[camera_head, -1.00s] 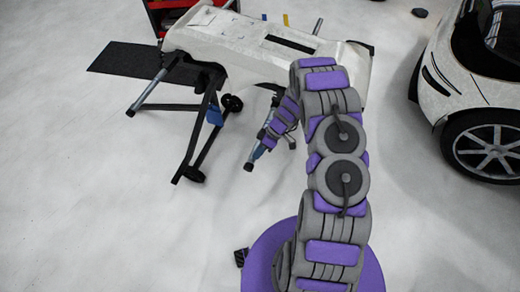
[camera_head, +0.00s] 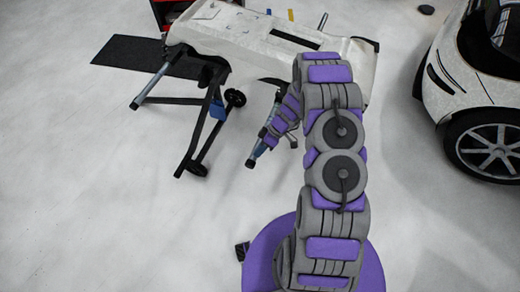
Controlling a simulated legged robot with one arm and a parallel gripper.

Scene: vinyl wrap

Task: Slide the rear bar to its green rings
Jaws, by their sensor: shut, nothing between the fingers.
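A white car bumper panel (camera_head: 250,32) rests on a black folding stand (camera_head: 203,125). I cannot tell for sure which belongs to the rear bar. No green rings can be made out. My gripper (camera_head: 268,139) is small in the picture and shut, close to the front bar end with the blue part. I cannot tell whether it touches that bar. My arm hides part of the stand's right side.
A dark mat (camera_head: 125,52) lies on the floor behind the stand at left. A red cabinet (camera_head: 158,14) stands at the back. A white car (camera_head: 465,85) is at the right. The pale floor at front left is clear.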

